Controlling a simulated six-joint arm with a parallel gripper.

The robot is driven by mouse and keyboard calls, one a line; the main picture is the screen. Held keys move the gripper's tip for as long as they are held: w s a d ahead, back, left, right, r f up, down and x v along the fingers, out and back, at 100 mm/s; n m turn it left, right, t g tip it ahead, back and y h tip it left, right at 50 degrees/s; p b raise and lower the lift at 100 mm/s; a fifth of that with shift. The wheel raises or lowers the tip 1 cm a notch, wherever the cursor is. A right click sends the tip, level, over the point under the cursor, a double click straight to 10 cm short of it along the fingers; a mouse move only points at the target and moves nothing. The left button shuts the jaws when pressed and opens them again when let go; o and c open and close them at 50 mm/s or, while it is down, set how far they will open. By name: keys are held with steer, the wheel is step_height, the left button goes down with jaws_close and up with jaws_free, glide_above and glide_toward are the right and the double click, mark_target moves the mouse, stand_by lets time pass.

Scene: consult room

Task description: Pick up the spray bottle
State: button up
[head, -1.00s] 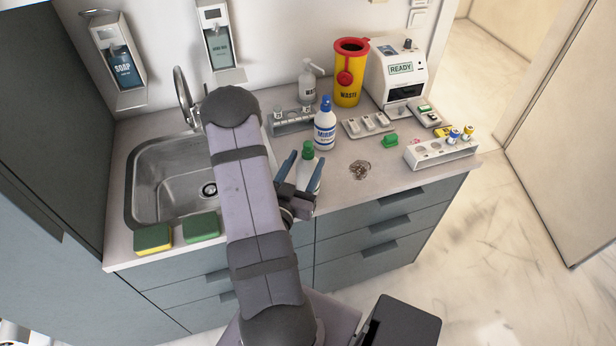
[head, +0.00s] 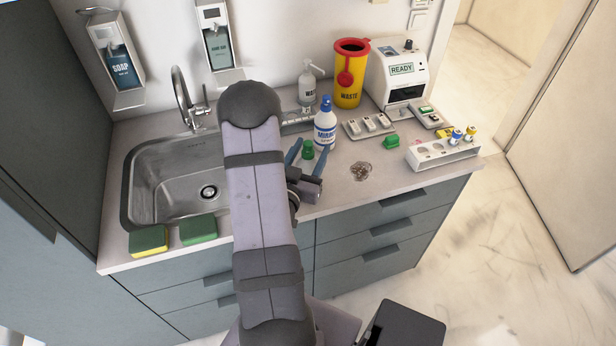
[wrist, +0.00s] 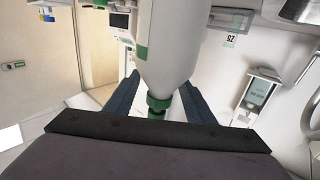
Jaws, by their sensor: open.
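A small white bottle with a green cap (head: 308,148) stands on the counter near its front edge. A taller white bottle with a blue cap and blue label (head: 325,128) stands upright just behind it to the right. I cannot tell for sure which is the spray bottle. My gripper (head: 308,158) is open, with one blue finger on each side of the green-capped bottle. In the wrist view the white bottle body (wrist: 174,45) and its green neck (wrist: 158,100) show between the open fingers. The bottle's lower part is hidden by my gripper in the head view.
A sink (head: 170,182) with a tap is at the left, with two sponges (head: 198,229) at its front. A yellow waste bin (head: 348,85), a white pump bottle (head: 307,82) and a tube rack (head: 440,153) stand around. A coiled item (head: 360,170) lies right of my gripper.

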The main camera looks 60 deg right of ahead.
steer(key=shift+w+d, duration=0.15)
steer(key=shift+d, duration=0.85)
steer(key=shift+c, duration=0.5)
jaws_close()
steer(key=shift+f, duration=0.1)
